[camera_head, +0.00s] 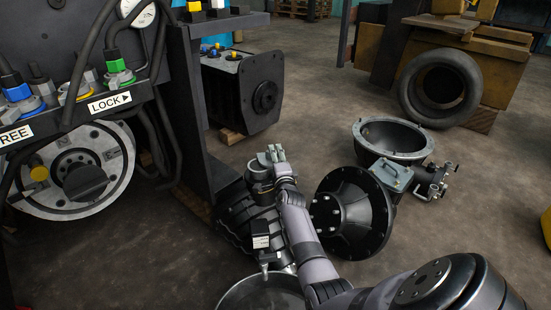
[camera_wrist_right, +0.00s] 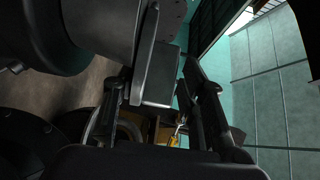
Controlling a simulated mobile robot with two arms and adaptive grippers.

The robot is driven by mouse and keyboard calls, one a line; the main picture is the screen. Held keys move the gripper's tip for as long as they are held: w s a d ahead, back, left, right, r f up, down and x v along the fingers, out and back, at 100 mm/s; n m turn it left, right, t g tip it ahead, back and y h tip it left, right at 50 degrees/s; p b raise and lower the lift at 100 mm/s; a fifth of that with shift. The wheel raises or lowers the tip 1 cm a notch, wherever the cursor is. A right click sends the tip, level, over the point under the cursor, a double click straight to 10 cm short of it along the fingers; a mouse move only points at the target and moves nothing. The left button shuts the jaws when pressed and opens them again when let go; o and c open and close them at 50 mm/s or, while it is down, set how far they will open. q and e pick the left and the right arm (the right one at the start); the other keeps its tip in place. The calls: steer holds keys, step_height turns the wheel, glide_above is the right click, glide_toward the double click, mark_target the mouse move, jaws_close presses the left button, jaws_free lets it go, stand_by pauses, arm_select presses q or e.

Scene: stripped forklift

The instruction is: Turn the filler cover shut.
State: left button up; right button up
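A round pale metal plate (camera_head: 112,150) at the left of the head view carries a dark raised flap (camera_head: 85,182) at its middle and a yellow knob (camera_head: 39,174). This flap may be the filler cover, but I cannot tell for certain. My right gripper (camera_head: 272,153) is in mid-picture, well to the right of the plate and apart from it. In the right wrist view its fingers (camera_wrist_right: 170,85) stand apart, with a grey surface showing between them; I see no grip on it. My left gripper is not in view.
A dark upright frame (camera_head: 190,105) with hoses stands between the plate and my right gripper. A black bell housing (camera_head: 352,212) and an open metal bowl-shaped casing (camera_head: 395,138) lie right of my arm. A black motor block (camera_head: 243,95) stands behind. Floor at centre back is clear.

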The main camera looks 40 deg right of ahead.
steer(key=shift+o, duration=0.8)
steer(key=shift+d+r, duration=0.1)
steer(key=shift+r, duration=0.2)
steer(key=shift+f, duration=0.1)
steer(key=shift+f, duration=0.15)
steer(key=shift+s+a, duration=0.35)
steer(key=shift+a, duration=0.05)
steer(key=v, duration=1.1)
steer(key=shift+s, duration=0.15)
steer(key=shift+c, duration=0.3)
